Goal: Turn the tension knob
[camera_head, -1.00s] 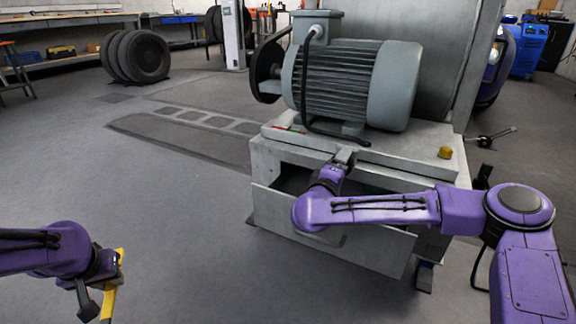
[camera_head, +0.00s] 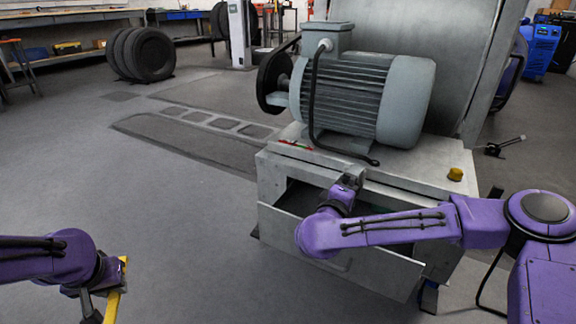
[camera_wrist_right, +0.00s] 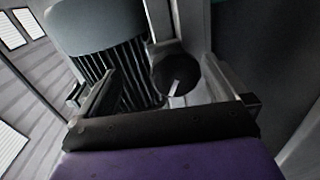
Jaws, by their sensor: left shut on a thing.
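A dark round knob with a pale pointer mark (camera_wrist_right: 178,76), which looks like the tension knob, shows in the right wrist view, ahead of my right gripper and between the lines of its fingers. In the head view I cannot make it out; my right gripper and arm cover that area. My right gripper (camera_wrist_right: 170,98) is open and empty, its fingers wide apart and not visibly touching the knob. In the head view it is at the machine's front (camera_head: 345,187). My left gripper (camera_head: 97,304) is shut on a yellow bar-like thing (camera_head: 113,302), at the lower left, away from the machine.
The grey motor (camera_head: 365,95) stands on the machine base (camera_head: 272,180), with a black cable (camera_head: 313,105) hanging down it. An open drawer-like front (camera_head: 330,262) sticks out below my right arm. A yellow button (camera_head: 455,174) sits on the base top. The floor at left is clear.

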